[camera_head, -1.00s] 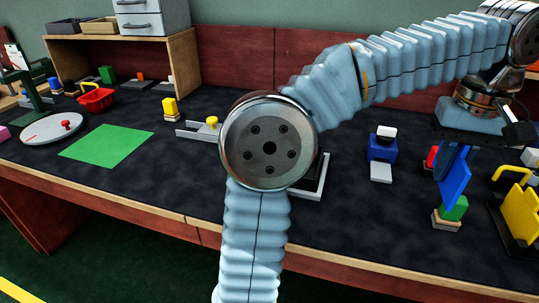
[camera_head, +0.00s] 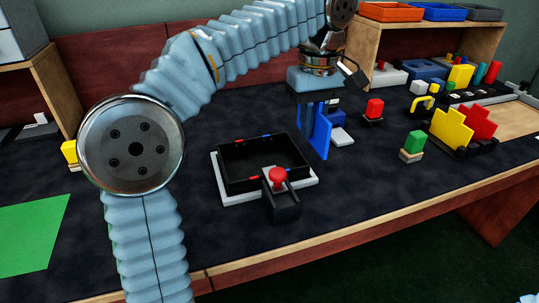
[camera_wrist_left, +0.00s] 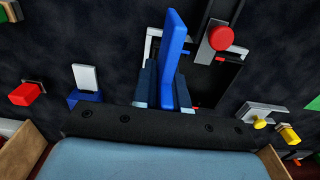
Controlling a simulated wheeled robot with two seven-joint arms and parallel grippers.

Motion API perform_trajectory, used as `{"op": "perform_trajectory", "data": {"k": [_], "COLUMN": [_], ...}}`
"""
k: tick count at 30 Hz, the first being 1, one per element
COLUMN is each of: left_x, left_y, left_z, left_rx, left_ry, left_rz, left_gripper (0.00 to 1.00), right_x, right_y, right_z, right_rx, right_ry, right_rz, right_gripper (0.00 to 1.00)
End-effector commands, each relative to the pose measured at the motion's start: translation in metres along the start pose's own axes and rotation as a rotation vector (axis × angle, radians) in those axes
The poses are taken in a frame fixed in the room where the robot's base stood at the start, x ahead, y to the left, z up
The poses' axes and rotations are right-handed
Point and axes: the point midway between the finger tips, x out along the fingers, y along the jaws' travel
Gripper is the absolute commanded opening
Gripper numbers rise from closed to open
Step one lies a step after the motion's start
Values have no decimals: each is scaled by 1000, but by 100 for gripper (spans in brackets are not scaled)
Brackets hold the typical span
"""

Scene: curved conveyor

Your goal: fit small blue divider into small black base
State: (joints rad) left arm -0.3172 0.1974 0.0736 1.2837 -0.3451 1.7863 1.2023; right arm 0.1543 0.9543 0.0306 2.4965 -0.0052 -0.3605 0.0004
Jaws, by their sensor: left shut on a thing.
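The small blue divider (camera_head: 321,135) is an upright blue plate held above the bench. It also shows in the left wrist view (camera_wrist_left: 174,40). My left gripper (camera_head: 311,122) points down and is shut on it; both dark fingers show in the wrist view (camera_wrist_left: 167,88). The small black base (camera_head: 232,184) is a shallow open frame with red and blue marks on its rim, lying on a light grey plate (camera_head: 222,197). The divider is to the right of and behind the base, apart from it in the head view.
A black clamp with a red knob (camera_head: 278,176) stands at the base's front edge. A green mat (camera_head: 30,235) lies at left. The front bench is clear.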

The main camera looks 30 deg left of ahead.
Motion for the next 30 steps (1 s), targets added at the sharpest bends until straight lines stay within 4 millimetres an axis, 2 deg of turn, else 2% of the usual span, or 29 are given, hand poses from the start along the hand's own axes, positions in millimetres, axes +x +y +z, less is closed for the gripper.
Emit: {"op": "perform_trajectory", "data": {"k": [4,6,9,17,19,24,30], "left_x": [20,38,53,71,80,108,114], "left_y": [-24,-29,-36,-44,-48,-47,-47], "left_z": [-36,-45,-57,-70,-76,-74,-74], "left_rx": [-7,-3,-2,0,-2,2,2], "left_ry": [-1,-2,-1,-1,-1,-6,-11], "left_rz": [-2,-3,-1,-1,-2,-9,-12], "left_gripper": [0,0,0,0,0,0,0], "right_x": [3,8,10,11,13,18,20], "right_y": [1,3,4,5,6,8,8], "right_z": [0,0,0,0,0,0,0], "right_rx": [0,1,1,1,2,2,2], "right_ry": [0,1,1,1,1,1,1], "right_rz": [0,1,1,1,1,2,2], "right_gripper": [43,43,43,43,43,43,43]}}
